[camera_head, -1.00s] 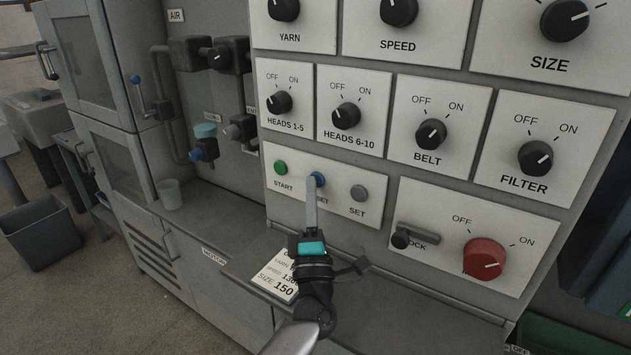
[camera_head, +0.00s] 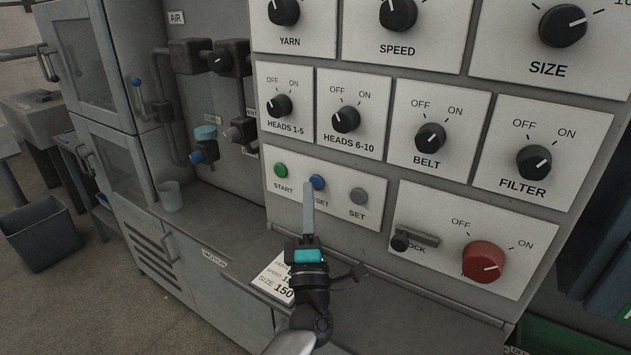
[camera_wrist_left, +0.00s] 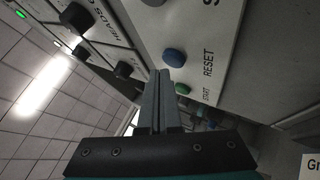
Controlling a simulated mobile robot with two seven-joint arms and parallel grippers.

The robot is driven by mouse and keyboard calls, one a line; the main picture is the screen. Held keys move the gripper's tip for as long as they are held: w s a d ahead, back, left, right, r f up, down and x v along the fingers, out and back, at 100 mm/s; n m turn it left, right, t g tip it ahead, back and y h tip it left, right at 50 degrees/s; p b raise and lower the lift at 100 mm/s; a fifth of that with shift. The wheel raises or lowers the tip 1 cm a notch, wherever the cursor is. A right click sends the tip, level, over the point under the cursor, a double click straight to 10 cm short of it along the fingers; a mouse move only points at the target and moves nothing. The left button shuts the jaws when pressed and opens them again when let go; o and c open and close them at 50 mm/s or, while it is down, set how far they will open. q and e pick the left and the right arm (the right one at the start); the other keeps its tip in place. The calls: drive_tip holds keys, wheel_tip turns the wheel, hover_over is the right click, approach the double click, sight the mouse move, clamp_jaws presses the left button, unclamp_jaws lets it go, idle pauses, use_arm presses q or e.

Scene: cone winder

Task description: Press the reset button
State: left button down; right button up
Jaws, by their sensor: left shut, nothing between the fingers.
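The blue reset button (camera_head: 317,183) sits between the green start button (camera_head: 281,170) and the grey set button (camera_head: 358,195) on a white panel. My left gripper (camera_head: 308,186) is shut and empty, its fingertips just below and left of the blue button in the head view, partly covering the RESET label. In the left wrist view the blue button (camera_wrist_left: 174,57) stands just beyond the shut fingertips (camera_wrist_left: 160,74), with a small gap showing. The RESET label (camera_wrist_left: 208,61) is readable there. My right gripper is not in view.
Knobs for heads, belt and filter (camera_head: 534,161) are on panels above. A red knob (camera_head: 484,262) and a lock lever (camera_head: 415,240) are at lower right.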

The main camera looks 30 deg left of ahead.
use_arm(q)
drive_tip(key=shift+s, duration=0.1)
drive_tip(key=s, duration=0.1)
drive_tip(key=s+p, duration=0.1)
drive_tip(key=s, duration=0.3)
drive_tip(key=shift+a+p, duration=0.25)
drive_tip(key=shift+p, duration=0.1)
drive_tip(key=shift+f, duration=0.1)
idle(0.8)
